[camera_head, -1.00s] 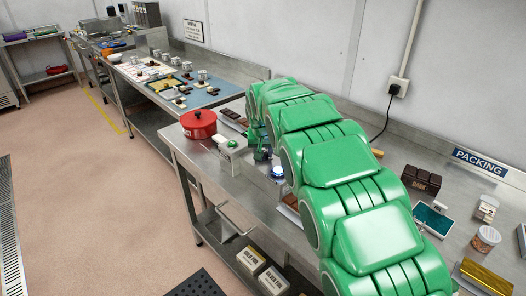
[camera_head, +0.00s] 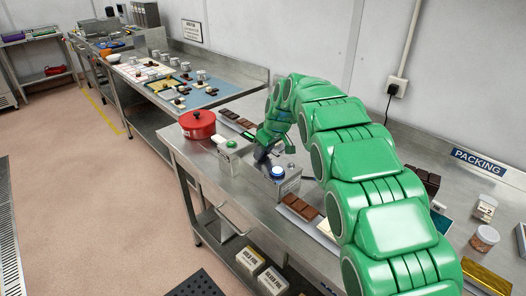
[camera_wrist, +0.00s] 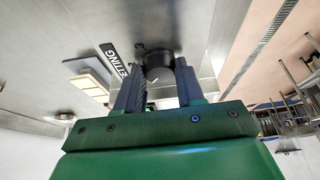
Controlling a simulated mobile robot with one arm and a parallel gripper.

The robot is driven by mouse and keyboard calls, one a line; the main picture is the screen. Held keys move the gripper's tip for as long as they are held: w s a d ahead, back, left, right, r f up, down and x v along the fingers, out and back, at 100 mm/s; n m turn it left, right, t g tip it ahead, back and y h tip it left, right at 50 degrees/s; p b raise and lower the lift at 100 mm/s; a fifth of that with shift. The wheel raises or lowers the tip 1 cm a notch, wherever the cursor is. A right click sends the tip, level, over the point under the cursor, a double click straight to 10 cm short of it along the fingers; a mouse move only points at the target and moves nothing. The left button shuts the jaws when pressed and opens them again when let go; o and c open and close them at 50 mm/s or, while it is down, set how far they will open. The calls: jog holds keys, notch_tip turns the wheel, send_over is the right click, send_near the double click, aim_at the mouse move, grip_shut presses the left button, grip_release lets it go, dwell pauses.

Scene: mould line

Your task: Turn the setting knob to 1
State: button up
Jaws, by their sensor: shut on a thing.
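The setting knob (camera_wrist: 158,62) is a round black knob on a metal face in the wrist view. A black label reading "SETTING" (camera_wrist: 115,62) is beside it, and a small dark mark shows just above the knob. My gripper (camera_wrist: 158,82) has its two grey fingers on either side of the knob, shut on it. In the head view my gripper (camera_head: 263,154) is at the grey metal box (camera_head: 285,187) with a blue button (camera_head: 278,172). The knob is hidden there, and its pointer and setting cannot be read.
A box with a green button (camera_head: 231,144) and a red pot (camera_head: 198,124) stand left of my gripper. Chocolate bars (camera_head: 301,208) lie right of the blue-button box. The wall is behind the bench (camera_head: 205,160). The floor in front is mostly clear.

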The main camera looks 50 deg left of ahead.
jog(key=shift+w+n+g, duration=0.1)
jog(key=shift+n+g, duration=0.2)
jog(key=shift+n, duration=0.3)
jog(key=o, duration=1)
jog(key=shift+r, duration=0.1)
jog(key=v, duration=0.7)
jog(key=shift+d+r, duration=0.1)
jog(key=shift+r, duration=0.2)
